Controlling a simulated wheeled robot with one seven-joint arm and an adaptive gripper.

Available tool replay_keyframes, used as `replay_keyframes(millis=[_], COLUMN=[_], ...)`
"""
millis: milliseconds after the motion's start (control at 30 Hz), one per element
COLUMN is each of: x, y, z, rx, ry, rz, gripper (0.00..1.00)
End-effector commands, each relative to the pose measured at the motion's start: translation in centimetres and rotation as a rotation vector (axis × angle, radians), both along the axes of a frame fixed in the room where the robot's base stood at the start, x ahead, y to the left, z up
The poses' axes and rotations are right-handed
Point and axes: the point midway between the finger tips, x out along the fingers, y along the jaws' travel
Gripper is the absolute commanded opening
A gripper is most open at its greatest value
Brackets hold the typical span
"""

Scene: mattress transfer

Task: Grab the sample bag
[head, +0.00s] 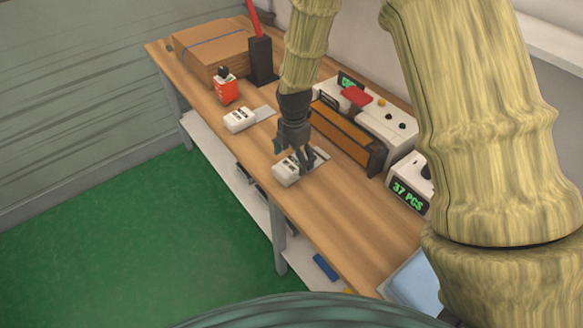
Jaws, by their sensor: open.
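My gripper (298,152) is open and points down over the near one of two small white items on the wooden table. That near white item (287,174) has dark markings and lies partly behind the fingers. I cannot tell whether the fingers touch it. A similar white item (239,121) lies apart, farther back, with a flat grey piece beside it. A pale blue, flat, shiny thing (412,284) lies at the table's near right end, partly cut off by my arm. I cannot tell for sure which of these is the sample bag.
A white machine with an orange-brown front (347,137) stands right of my gripper. A counter reading "37 PCS" (408,195) is nearer. A cardboard box (210,48), a black holder (262,62) and an orange container (225,88) stand at the back. The tabletop (345,215) nearer is clear.

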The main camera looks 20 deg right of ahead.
Motion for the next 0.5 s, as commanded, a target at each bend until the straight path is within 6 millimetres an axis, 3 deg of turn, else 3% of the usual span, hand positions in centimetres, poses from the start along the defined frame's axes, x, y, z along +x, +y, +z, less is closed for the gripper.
replay_keyframes(millis=[500], x=[0.4], y=[0.3], z=[-4.0], rx=[0.0], ry=[0.0], rz=[0.0], gripper=[0.88])
